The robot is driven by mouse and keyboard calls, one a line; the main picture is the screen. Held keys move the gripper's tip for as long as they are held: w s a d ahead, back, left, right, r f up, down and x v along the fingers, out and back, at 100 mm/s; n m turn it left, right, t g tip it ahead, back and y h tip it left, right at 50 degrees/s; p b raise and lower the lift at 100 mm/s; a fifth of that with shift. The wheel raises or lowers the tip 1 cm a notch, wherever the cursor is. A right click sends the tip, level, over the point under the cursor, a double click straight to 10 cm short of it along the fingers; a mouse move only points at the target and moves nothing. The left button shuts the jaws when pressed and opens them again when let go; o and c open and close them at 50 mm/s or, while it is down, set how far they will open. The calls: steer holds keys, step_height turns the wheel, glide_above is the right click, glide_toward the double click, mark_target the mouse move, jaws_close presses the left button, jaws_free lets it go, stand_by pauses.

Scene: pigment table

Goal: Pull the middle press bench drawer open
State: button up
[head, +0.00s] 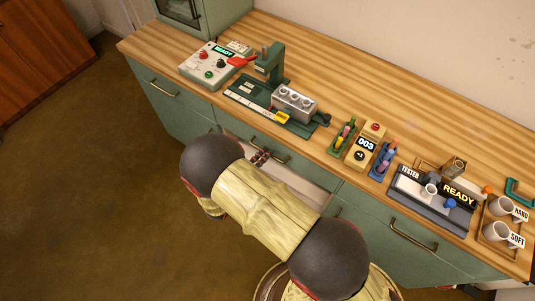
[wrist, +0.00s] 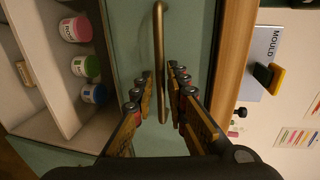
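The middle drawer's green front (head: 240,130) is under the wooden bench top and looks shut. Its brass bar handle (head: 281,157) is partly hidden by my gripper (head: 260,157) in the head view. In the wrist view the handle (wrist: 158,40) runs up the picture across the green drawer front (wrist: 195,30). My gripper (wrist: 160,74) is open there, one finger on each side of the handle, with visible gaps. I cannot tell how far the fingertips are from the drawer front.
A pale open compartment (wrist: 70,10) below the drawer front holds pink, green and blue jars (wrist: 80,66). The bench top carries a green press (head: 270,65), a READY box (head: 208,65), a tester (head: 435,200) and cups. Floor at left is clear.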

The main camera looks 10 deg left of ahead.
steer(key=shift+x, duration=1)
steer(key=shift+c, duration=1.3)
jaws_close()
steer(key=shift+s, duration=0.15)
